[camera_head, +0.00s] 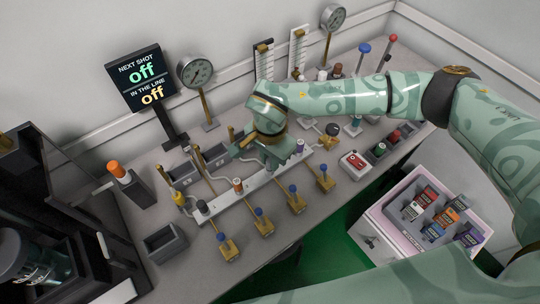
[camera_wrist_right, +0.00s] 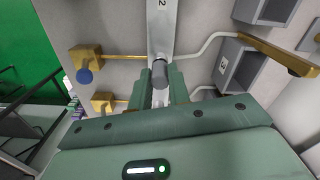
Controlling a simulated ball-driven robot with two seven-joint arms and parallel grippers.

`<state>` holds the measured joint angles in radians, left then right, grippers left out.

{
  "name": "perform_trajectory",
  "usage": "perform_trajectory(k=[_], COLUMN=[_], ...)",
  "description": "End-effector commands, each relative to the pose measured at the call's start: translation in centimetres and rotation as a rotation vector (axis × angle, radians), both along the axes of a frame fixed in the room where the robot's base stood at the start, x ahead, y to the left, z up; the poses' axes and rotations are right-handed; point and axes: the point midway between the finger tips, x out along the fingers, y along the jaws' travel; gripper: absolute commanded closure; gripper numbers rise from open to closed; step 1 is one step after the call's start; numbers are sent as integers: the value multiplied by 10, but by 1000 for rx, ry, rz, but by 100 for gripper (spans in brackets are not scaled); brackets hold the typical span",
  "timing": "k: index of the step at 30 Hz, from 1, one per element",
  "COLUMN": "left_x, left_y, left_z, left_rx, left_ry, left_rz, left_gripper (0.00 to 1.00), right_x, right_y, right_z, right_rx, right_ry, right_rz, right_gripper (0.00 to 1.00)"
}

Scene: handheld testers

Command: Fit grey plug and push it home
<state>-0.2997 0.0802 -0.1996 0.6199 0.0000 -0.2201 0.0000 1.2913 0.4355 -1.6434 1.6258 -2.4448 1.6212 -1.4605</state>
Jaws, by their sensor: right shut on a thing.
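My right gripper (camera_head: 272,160) is over the white rail (camera_head: 222,202) in the head view. In the right wrist view its fingers (camera_wrist_right: 160,92) are shut on a dark grey plug (camera_wrist_right: 159,73), which stands out at the fingertips over the white rail (camera_wrist_right: 160,30). Whether the plug's far end is in a hole or just above the rail I cannot tell. In the head view the gripper hides the held plug. Another grey-topped piece (camera_head: 203,207) and an orange-topped piece (camera_head: 238,185) are on the rail. My left gripper is not in view.
Several brass blocks with blue knobs (camera_head: 263,222) line the rail's front. Grey open boxes (camera_head: 184,173) and bent pipes are behind it. A sign (camera_head: 140,78) reads off twice. A gauge (camera_head: 196,72) stands behind. A white crate (camera_head: 378,222) holds small boxes at right.

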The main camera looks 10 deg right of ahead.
Motion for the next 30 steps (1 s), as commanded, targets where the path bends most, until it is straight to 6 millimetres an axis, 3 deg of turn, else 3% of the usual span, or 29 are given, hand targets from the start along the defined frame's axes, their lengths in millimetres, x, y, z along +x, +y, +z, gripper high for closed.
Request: perform_trajectory(k=[14,15,18,26,30], left_x=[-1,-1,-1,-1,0], left_y=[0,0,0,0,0], left_z=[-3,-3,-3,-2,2], left_rx=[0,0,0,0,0], left_ry=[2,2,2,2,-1], left_rz=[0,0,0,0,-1], left_gripper=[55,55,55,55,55], right_x=[0,0,0,0,1], right_y=[0,0,0,0,0], right_z=[-7,-7,-7,-6,7], right_rx=[-1,-1,-1,0,0], right_ry=[1,1,1,0,-3], right_rz=[0,0,0,0,-1], right_gripper=[100,79,56,56,56])
